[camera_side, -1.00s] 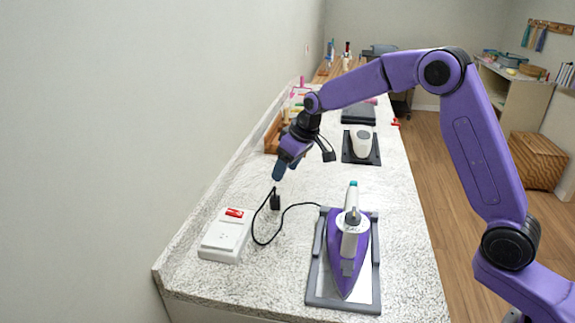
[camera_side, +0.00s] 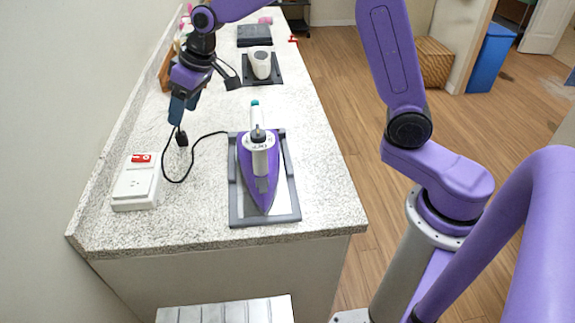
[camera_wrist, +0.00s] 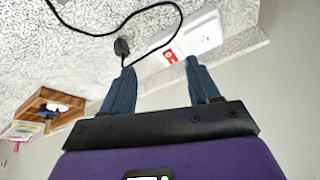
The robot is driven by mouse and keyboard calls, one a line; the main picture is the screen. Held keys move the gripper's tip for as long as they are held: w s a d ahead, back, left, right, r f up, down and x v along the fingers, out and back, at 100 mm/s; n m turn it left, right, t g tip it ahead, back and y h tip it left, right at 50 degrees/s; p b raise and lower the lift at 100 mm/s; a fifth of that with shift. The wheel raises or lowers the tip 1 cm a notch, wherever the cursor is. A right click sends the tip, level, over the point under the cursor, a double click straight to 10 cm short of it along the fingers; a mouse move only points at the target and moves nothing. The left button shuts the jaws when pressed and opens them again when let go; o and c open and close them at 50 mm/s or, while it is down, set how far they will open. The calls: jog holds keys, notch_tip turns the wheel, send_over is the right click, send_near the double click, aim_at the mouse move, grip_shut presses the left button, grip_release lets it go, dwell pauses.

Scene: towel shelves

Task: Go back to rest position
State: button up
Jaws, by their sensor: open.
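My gripper (camera_side: 176,116) points down over the left part of the counter in the side view. In the wrist view its two blue fingers (camera_wrist: 160,72) are spread apart with nothing between them. The black plug (camera_side: 182,138) is just below the fingertips in the side view. In the wrist view the plug (camera_wrist: 121,47) is beyond the left fingertip, outside the fingers. Its cord runs to the purple iron (camera_side: 259,172), which lies on a grey-framed tray (camera_side: 236,212).
A white socket box (camera_side: 135,186) with a red switch (camera_side: 142,158) stands near the wall at front left. A white object (camera_side: 260,64) on a black pad is farther back. A wooden box (camera_wrist: 45,112) shows in the wrist view. The counter's front edge is clear.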

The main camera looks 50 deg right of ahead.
jog(key=s+a+r+g+y, duration=0.1)
jog(key=s, duration=1.1)
jog(key=s+a+r+g+y, duration=0.1)
jog(key=s+r, duration=0.1)
jog(key=s, duration=0.9)
jog(key=s+d+f+n+g+h, duration=0.1)
jog(key=s+d+f+n+h, duration=0.3)
jog(key=s+d+n, duration=0.4)
jog(key=s+d+f, duration=0.1)
jog(key=s+d, duration=0.4)
jog(key=s, duration=0.1)
jog(key=shift+d+f+g, duration=0.2)
jog(key=shift+d+g, duration=0.1)
jog(key=shift+g, duration=0.1)
